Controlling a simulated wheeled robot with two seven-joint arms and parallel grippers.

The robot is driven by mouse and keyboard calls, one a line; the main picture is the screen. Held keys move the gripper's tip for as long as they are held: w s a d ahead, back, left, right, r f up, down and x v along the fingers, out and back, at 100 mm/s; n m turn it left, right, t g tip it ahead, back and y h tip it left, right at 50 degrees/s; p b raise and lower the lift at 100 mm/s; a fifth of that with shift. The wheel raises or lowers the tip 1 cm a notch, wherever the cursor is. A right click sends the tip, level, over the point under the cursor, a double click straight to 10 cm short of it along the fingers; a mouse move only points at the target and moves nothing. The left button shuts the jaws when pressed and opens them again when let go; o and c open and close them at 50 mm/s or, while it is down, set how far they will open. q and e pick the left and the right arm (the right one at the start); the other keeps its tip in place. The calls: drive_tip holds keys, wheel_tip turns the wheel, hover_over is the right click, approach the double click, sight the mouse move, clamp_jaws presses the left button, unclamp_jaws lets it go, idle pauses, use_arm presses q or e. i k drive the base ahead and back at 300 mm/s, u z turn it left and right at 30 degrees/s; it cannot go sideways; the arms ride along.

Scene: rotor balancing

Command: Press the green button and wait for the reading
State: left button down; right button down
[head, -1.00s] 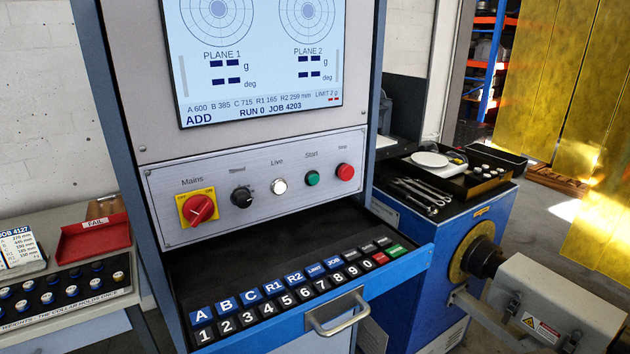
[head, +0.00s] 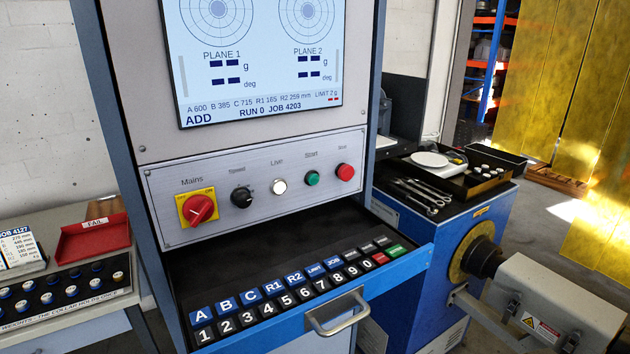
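The green Start button (head: 312,178) sits on the grey control panel (head: 160,222) of the cabinet, between the white Live lamp (head: 279,187) and the red stop button (head: 345,172). Nothing touches or covers it. The screen (head: 262,70) above shows Plane 1 and Plane 2 dials with dashes for g and deg, and the text "ADD", "RUN 0" and "JOB 4203". A green key (head: 394,250) also sits on the keyboard in the open drawer. Neither of my grippers is in the head view.
The blue-fronted drawer (head: 408,268) is pulled out below the panel, with a handle (head: 338,311). A red Mains switch (head: 199,209) and a black knob (head: 242,197) share the panel. A red FAIL tray (head: 92,240) stands left; tools (head: 420,192) lie on the right-hand blue machine.

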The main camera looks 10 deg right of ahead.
sight(314, 178)
drive_tip(key=k, duration=0.5)
drive_tip(key=u, duration=1.7)
drive_tip(key=i, duration=1.45)
drive_tip(key=z, duration=2.8)
